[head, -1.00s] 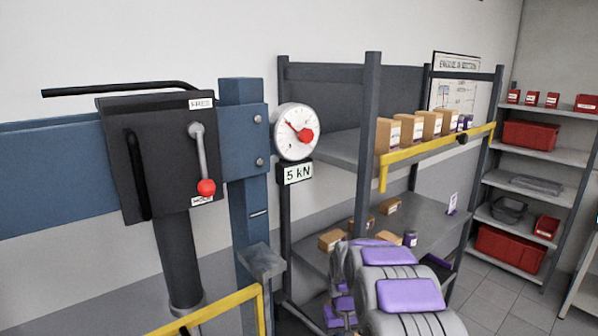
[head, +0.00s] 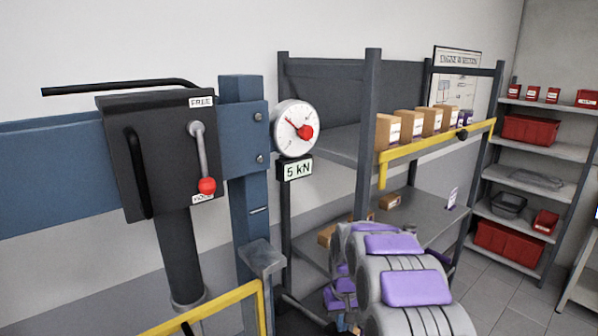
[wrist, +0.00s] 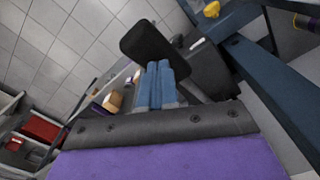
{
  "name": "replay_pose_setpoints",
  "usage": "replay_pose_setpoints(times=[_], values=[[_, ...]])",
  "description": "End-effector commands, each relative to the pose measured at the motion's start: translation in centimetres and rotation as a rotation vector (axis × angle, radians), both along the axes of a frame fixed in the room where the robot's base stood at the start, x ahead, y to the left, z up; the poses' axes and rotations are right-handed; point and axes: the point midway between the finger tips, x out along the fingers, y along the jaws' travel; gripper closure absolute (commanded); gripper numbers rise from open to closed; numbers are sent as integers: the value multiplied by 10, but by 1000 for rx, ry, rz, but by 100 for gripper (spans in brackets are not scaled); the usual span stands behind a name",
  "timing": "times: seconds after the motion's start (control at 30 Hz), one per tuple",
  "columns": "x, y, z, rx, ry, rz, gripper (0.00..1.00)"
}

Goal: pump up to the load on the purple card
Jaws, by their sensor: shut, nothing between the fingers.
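The press has a dark pump body (head: 165,150) on a blue frame. Its grey lever with a red knob (head: 206,186) hangs down at the lower label, partly hidden; the upper label reads FREE. A long black bar (head: 110,88) runs above the body. The display (head: 295,169) below reads 5 kN. A small pale card with purple marks (head: 453,198) stands on the shelf, too small to read. My gripper (wrist: 158,75) is shut and empty, its fingers together near a black part (wrist: 150,45).
A yellow rail (head: 435,150) and cardboard boxes (head: 410,127) are on the grey rack behind my arm. Another yellow rail (head: 215,303) crosses in front of the press. Shelves with red bins (head: 530,130) stand at right. Tiled floor shows between them.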

Motion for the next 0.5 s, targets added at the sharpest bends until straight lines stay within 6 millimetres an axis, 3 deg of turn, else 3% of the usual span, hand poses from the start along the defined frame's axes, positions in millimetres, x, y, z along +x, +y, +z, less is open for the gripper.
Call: replay_pose_setpoints(times=[0.2, 0.5], values=[[0, 0, -17, 0, 1, 0, 100], [0, 0, -14, 0, 0, 0, 100]])
